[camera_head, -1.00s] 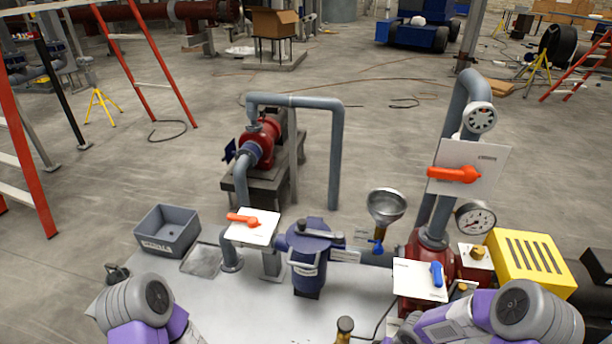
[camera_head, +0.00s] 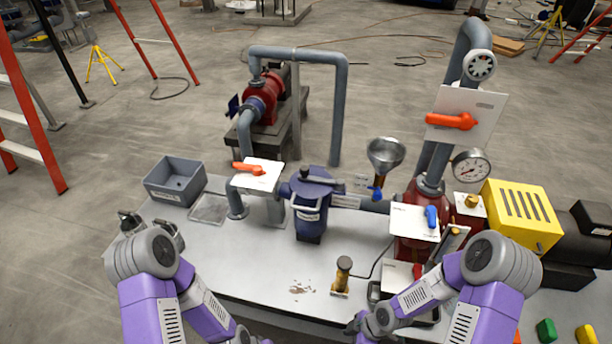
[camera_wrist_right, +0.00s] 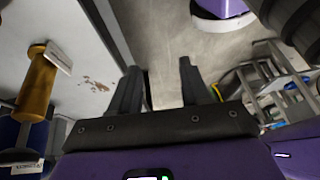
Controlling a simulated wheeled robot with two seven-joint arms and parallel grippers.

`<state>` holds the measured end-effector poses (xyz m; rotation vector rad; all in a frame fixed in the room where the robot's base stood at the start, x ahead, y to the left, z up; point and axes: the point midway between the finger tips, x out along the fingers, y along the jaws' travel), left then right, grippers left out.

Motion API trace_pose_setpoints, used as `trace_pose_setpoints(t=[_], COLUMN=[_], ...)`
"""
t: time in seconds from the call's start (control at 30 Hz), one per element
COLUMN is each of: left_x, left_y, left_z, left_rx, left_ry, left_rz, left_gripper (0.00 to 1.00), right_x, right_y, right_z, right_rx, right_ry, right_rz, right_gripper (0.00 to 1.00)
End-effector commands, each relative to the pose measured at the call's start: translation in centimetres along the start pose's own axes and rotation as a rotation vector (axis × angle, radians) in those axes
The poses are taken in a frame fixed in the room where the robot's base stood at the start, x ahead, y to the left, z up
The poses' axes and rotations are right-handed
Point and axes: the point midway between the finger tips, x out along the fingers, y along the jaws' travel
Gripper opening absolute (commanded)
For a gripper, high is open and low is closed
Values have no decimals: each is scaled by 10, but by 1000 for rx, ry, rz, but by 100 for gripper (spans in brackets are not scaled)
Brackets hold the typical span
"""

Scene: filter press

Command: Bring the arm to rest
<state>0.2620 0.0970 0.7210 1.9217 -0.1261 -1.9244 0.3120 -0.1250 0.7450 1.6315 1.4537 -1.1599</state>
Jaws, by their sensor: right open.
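My right gripper (camera_wrist_right: 160,88) is open and empty in the right wrist view, its two dark fingers apart over the floor beside the bench edge. In the head view my right arm (camera_head: 480,300) folds inward at the lower right, and its far end reaches the bottom edge. My left arm (camera_head: 150,300) folds inward at the lower left. Its gripper is below the picture and cannot be seen.
The grey bench (camera_head: 255,270) holds a blue strainer housing (camera_head: 311,215), a grey bin (camera_head: 174,182), a brass-coloured cylinder tool (camera_head: 342,275) and a yellow guard (camera_head: 522,217). The tool also stands in the right wrist view (camera_wrist_right: 38,82). A brown stain (camera_head: 300,289) marks the bench top.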

Motion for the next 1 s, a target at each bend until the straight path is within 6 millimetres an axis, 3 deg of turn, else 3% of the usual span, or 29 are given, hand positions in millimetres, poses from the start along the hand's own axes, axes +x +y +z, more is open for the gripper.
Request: trace_pose_setpoints(t=[0.2, 0.3, 0.43, 0.63, 1.0], left_x=[0, 0, 0, 0, 0], left_y=[0, 0, 0, 0, 0], left_z=[0, 0, 0, 0, 0], left_rx=[0, 0, 0, 0, 0], left_ry=[0, 0, 0, 0, 0], left_rz=[0, 0, 0, 0, 0], left_gripper=[43, 43, 43, 43, 43], right_x=[20, 27, 32, 34, 34], right_y=[-28, -38, -47, -52, -52], right_z=[-15, -14, -10, -6, -6], right_rx=[781, 1102, 1407, 1604, 1609], right_ry=[34, 29, 18, 12, 12], right_rz=[5, 22, 51, 81, 82], right_gripper=[46, 46, 46, 46, 46])
